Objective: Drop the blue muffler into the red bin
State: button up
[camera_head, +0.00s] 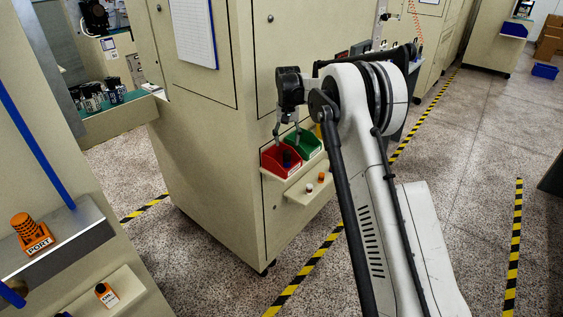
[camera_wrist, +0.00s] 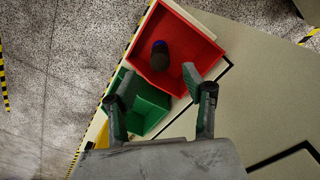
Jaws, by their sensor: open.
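The red bin (camera_head: 270,161) sits on a ledge of a beige machine, and it fills the upper middle of the wrist view (camera_wrist: 200,50). A dark cylinder with a bluish end, which looks like the blue muffler (camera_wrist: 160,55), is inside the red bin, apart from my fingers. It also shows as a dark shape in the head view (camera_head: 288,158). My gripper (camera_head: 287,139) is above the bins with its fingers spread. In the wrist view my gripper (camera_wrist: 158,81) has nothing between its fingertips.
A green bin (camera_head: 310,143) stands right beside the red one. Small orange and white pieces (camera_head: 309,187) sit on a lower ledge. At the left, an orange ribbed part (camera_head: 24,227) stands on a shelf by a PORT label. Open floor lies right of my arm.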

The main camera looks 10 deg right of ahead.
notch_tip(320, 180, up, 9)
jog(key=shift+r, duration=0.15)
dwell(0.4)
jog(key=s+r+t+b, duration=0.1)
jog(key=s+r+t, duration=0.1)
jog(key=s+r, duration=0.75)
jog(key=s+r+t+b, duration=0.2)
jog(key=s+r, duration=0.2)
jog(key=s, duration=1.1)
jog(key=s+f+t, duration=0.1)
jog(key=s+f, duration=0.3)
jog(key=s, duration=0.5)
jog(key=s+f+n+t+b, duration=0.1)
jog(key=s+f, duration=0.3)
jog(key=s, duration=0.5)
jog(key=s+f+t+b, duration=0.1)
jog(key=s+f, duration=0.3)
jog(key=s, duration=0.5)
jog(key=shift+s+f, duration=0.3)
